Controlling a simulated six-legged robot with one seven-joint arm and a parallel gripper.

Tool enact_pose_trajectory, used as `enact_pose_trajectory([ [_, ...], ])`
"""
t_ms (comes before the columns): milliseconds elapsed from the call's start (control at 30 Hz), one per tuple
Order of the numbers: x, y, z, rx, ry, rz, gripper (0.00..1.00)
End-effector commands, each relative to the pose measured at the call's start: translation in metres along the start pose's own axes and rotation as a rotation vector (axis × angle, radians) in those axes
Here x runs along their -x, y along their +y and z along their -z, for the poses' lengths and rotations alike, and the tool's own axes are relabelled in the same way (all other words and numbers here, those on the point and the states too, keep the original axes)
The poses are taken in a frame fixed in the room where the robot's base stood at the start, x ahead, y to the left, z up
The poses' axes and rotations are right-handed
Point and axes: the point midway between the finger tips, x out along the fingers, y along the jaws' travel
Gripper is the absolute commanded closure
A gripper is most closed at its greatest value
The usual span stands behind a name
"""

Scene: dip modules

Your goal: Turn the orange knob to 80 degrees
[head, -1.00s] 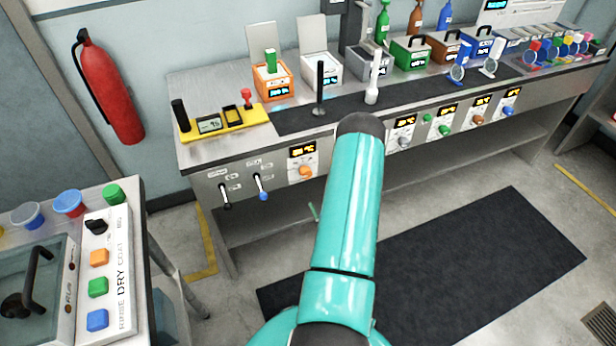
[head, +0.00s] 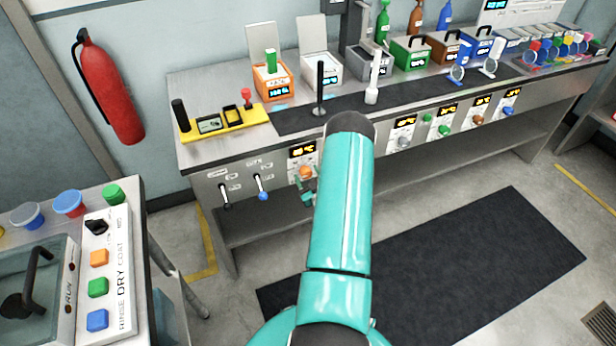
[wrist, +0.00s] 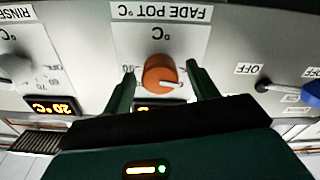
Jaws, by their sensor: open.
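The orange knob (head: 306,172) is on the bench's front panel below an orange-digit display (head: 302,149). In the wrist view the knob (wrist: 159,73) appears upside down under a "FADE POT °C" label (wrist: 162,13), with its white pointer mark aimed right. My gripper (wrist: 160,77) is open, one dark green finger on each side of the knob, with small gaps showing. My gripper's body hides most of the display below the knob in the wrist view. In the head view my gripper (head: 308,188) shows partly beside my teal arm, just below the knob.
A blue-tipped lever (head: 260,188) and a dark lever (head: 226,195) stick out of the panel left of the knob. A grey knob (wrist: 16,70) with a "RINSE" label is on the other side. Open floor with a dark mat (head: 480,260) lies before the bench.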

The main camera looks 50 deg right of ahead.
Motion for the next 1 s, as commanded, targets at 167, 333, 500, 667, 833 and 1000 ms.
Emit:
enact_pose_trajectory([
  [167,0.0002,-0.0001,0.0000,0.000,0.000,0.000,0.45],
  [333,0.0003,-0.0001,0.0001,0.000,0.000,0.000,0.79],
  [500,0.0004,0.0000,0.0002,-0.001,0.000,0.000,0.86],
  [667,0.0005,0.0000,0.0001,-0.020,0.000,0.000,0.86],
  [833,0.0007,0.0001,-0.0001,-0.081,0.000,0.000,0.86],
  [1000,0.0008,0.0002,-0.0002,-0.191,0.000,-0.001,0.86],
])
